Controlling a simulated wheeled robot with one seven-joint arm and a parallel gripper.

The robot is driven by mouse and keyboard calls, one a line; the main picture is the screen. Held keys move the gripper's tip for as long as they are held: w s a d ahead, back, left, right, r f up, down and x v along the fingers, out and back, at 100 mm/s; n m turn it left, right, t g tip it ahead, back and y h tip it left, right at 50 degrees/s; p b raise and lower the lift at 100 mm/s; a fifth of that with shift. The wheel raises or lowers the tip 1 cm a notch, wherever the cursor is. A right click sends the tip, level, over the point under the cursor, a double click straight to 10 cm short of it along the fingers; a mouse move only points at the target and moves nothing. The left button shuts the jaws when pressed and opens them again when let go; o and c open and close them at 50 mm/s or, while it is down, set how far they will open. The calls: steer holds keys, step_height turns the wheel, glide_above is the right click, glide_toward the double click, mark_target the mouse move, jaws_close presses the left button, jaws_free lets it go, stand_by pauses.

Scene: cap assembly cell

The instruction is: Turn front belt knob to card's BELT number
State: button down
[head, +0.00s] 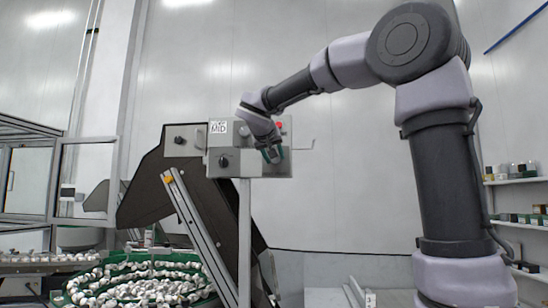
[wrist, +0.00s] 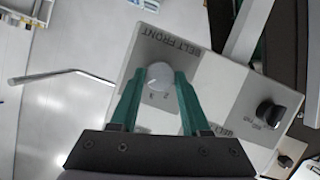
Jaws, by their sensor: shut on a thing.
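The front belt knob (wrist: 157,75) is a pale grey round knob on a panel face lettered BELT FRONT in the wrist view. The digits 2 and 3 show beside it; its pointer setting is not clear. My gripper (wrist: 160,75) has its green fingers on either side of this knob, shut on it. In the head view my gripper (head: 272,155) is at the right part of the grey control panel (head: 259,171) and hides the knob. A white card (head: 218,127) at the panel's upper left reads MID; its upper line is too small to read.
A black knob (wrist: 270,113) is on the same panel in the wrist view. A red button (head: 280,125) is above my gripper. A dark inclined conveyor (head: 150,190) stands left of the panel, above a green bowl of white caps (head: 150,280). Shelves (head: 520,181) stand far right.

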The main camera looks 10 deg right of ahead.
steer(key=shift+c, duration=1.9)
jaws_free()
steer(key=shift+s, duration=0.1)
steer(key=v, duration=1)
steer(key=shift+s+r, duration=0.15)
steer(key=shift+s, duration=0.15)
steer(key=shift+a, duration=0.15)
steer(key=s+d+f+m+g+y, duration=0.1)
steer(key=s+d+f+y, duration=0.3)
steer(key=s+f, duration=0.6)
steer(key=s+d+f+m+g+y, duration=0.1)
steer(key=s+d+f+g+y, duration=0.2)
steer(key=f, duration=1.5)
steer(key=s+d+g, duration=0.1)
steer(key=s+d, duration=0.2)
steer(key=s, duration=0.4)
steer(key=shift+s+d+m+y, duration=0.15)
steer(key=shift+s+m+y, duration=0.25)
